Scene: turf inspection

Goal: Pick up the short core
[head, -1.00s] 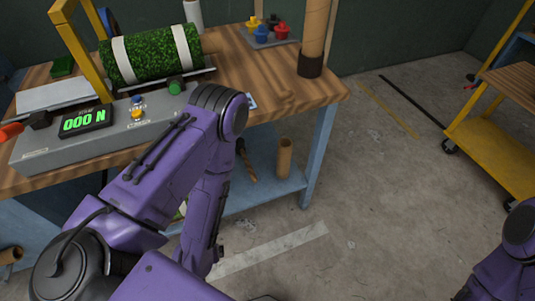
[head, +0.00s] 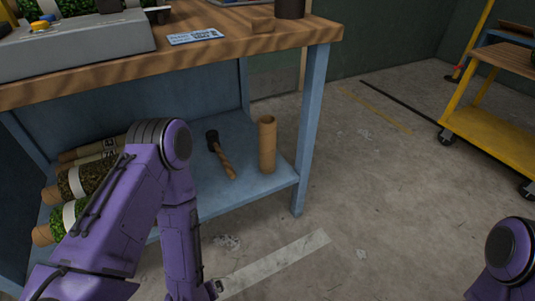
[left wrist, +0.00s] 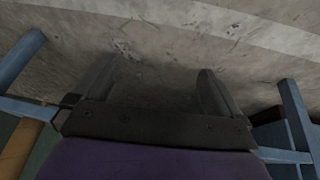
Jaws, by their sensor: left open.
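The short core (head: 267,145) is a brown cardboard tube. It stands upright near the right end of the blue lower shelf (head: 225,203) under the workbench, in the head view. My left gripper (head: 214,289) hangs low in front of the shelf, below and left of the core and apart from it, mostly hidden by my arm. In the left wrist view its two fingers (left wrist: 155,88) are spread, with only concrete floor between them. My right gripper is out of view; only part of that arm shows at the lower right.
A wooden-handled mallet (head: 221,156) lies on the shelf left of the core. Several turf rolls (head: 84,180) are stacked at its left end. The blue bench leg (head: 311,130) rises just right of the core. A yellow cart (head: 485,135) stands far right; floor between is clear.

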